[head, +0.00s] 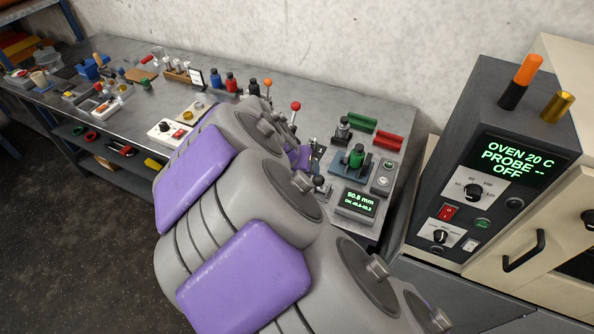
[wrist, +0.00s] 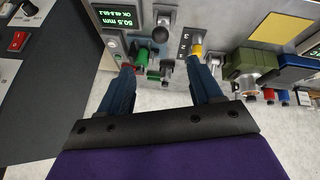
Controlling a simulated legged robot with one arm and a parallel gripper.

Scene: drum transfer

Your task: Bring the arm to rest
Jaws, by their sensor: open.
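My gripper (wrist: 162,72) is open in the wrist view. Its two blue fingers are wide apart, with nothing held between them. The fingertips point toward the bench fixtures; whether they touch anything is unclear. In the head view my grey and purple arm is stretched out over the workbench (head: 330,93), and its links hide most of the gripper. The green-topped fixture (head: 356,156) stands just right of the arm's far end. In the wrist view a green part (wrist: 143,57) shows near the left fingertip and a yellow part (wrist: 196,50) near the right one.
A gauge with a lit millimetre display (head: 358,202) sits at the bench's front right. The oven control box (head: 482,175) stands farther right and reads 20 C, OFF. A red-knobbed lever (head: 295,106) rises beyond the arm. Small parts crowd the bench's left; a wall closes the back.

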